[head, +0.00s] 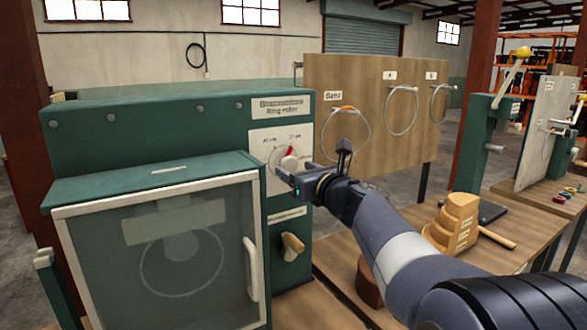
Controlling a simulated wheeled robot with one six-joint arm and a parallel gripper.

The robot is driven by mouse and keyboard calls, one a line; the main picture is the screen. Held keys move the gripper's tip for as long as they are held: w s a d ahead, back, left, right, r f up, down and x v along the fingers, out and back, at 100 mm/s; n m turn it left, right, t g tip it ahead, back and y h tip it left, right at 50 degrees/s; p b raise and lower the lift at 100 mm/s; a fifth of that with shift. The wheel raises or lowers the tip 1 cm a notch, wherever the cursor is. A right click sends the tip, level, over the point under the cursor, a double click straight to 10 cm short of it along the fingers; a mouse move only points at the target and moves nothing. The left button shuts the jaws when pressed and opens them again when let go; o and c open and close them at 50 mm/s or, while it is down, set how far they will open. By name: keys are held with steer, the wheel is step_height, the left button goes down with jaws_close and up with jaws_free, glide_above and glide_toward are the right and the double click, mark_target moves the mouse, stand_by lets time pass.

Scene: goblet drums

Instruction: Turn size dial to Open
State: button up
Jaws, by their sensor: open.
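The size dial (289,161) is on a white plate on the green ring roller machine (180,120). It has a red pointer mark, which points up and slightly right. Small markings surround it, but they are too small to read with certainty. My gripper (312,163) is just in front of the dial plate, at its lower right. Its two dark fingers are spread apart, one toward the left and one upward. It holds nothing that I can see. I cannot tell whether a finger touches the dial. The gripper hides the plate's lower right part.
A glazed guard door (165,250) with a pale handle (250,268) is below left. A wooden knob (291,246) sits under the dial. A board (430,135) with hanging rings stands behind. A stepped wooden block (455,222) and a mallet (497,238) lie on the bench at right.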

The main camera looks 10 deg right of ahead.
steer(key=shift+x, duration=0.85)
steer(key=c, duration=1)
